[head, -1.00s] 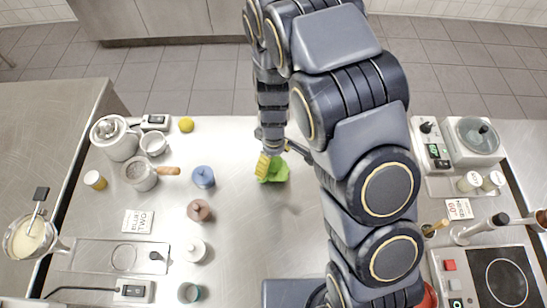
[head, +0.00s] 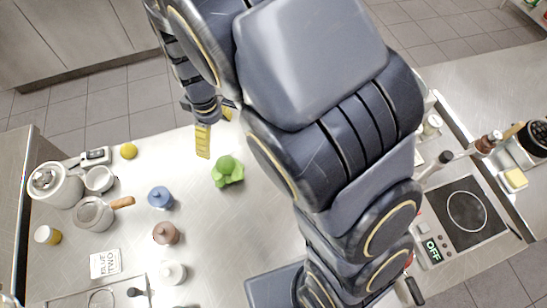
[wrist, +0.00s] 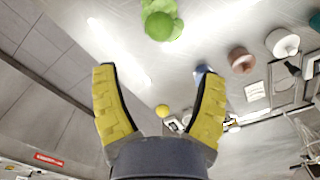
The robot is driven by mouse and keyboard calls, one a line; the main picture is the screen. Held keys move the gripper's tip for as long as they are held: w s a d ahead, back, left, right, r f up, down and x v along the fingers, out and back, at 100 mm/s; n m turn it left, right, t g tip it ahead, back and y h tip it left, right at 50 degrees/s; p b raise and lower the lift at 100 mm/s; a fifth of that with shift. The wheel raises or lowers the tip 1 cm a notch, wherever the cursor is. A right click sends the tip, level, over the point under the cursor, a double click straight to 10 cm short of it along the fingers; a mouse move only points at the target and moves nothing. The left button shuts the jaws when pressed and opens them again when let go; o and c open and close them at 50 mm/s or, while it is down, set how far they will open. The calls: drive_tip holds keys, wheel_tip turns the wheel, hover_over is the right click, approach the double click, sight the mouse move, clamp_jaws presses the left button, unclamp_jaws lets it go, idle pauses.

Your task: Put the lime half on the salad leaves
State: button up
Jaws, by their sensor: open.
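The salad leaves (head: 234,180) lie as a bright green clump on the steel table, left of my arm in the head view. The lime half (head: 226,163) shows as a rounded green dome on top of them, and seems to rest on them. In the wrist view the lime half (wrist: 159,26) sits at the top with the leaves (wrist: 176,30) around it. My gripper (head: 213,138) is up and left of the leaves in the head view, apart from them. In the wrist view my gripper (wrist: 158,75) has its yellow fingers spread wide with nothing between them.
A lemon (head: 128,151), a blue lidded pot (head: 160,197), a brown one (head: 165,233) and a white one (head: 172,273) stand left of the leaves. A wooden-handled pan (head: 93,213) is farther left. A hob (head: 466,212) is at right. The table around the leaves is clear.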

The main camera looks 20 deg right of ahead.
drive_tip(key=s+d+r+m, duration=0.3)
drive_tip(key=s+r, duration=0.1)
drive_tip(key=s, duration=0.3)
drive_tip(key=s+d+r+m+g, duration=0.1)
drive_tip(key=s+d+r+m, duration=0.3)
drive_tip(key=s, duration=0.3)
drive_tip(key=s+d+r+m, duration=0.3)
drive_tip(key=s+r, duration=0.2)
drive_tip(key=s, duration=0.2)
drive_tip(key=shift+d+g, duration=0.15)
drive_tip(key=shift+g, duration=0.15)
drive_tip(key=shift+s, duration=0.1)
